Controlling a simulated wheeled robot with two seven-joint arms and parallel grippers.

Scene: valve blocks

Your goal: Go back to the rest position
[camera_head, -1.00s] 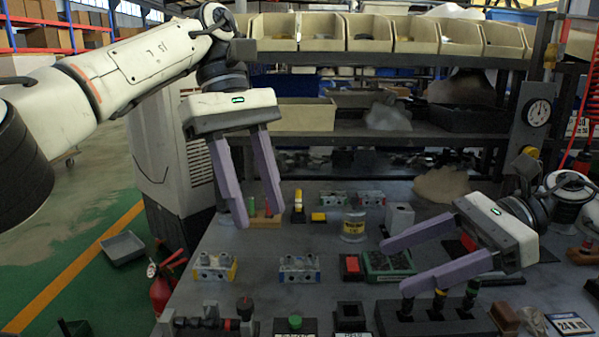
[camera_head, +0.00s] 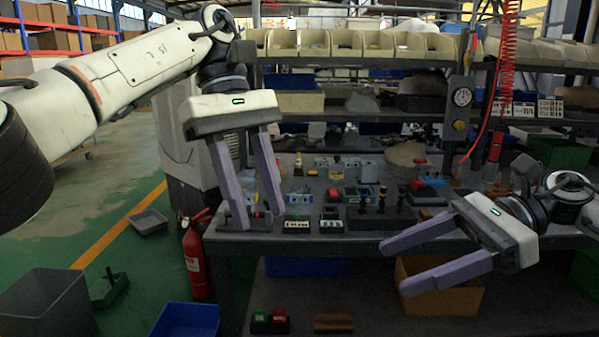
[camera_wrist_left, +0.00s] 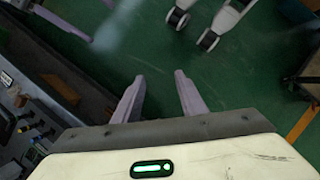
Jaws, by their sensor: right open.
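My left gripper (camera_head: 258,225) hangs in the left half of the head view with its two purple fingers pointing down, apart and empty. In that view it overlaps the left front corner of the workbench (camera_head: 330,244). In the left wrist view its fingers (camera_wrist_left: 160,82) are also apart, with green floor behind them. My right gripper (camera_head: 392,268) is at the right of the head view, its fingers pointing left, open and empty. It shows in front of the bench's front edge and the lower shelf.
Valve blocks (camera_head: 301,196) and small parts stand on the bench. A fire extinguisher (camera_head: 197,262), a grey bin (camera_head: 48,303) and a blue bin (camera_head: 186,320) are on the left. An orange-brown crate (camera_head: 440,298) is below the bench. Green floor is open at the left.

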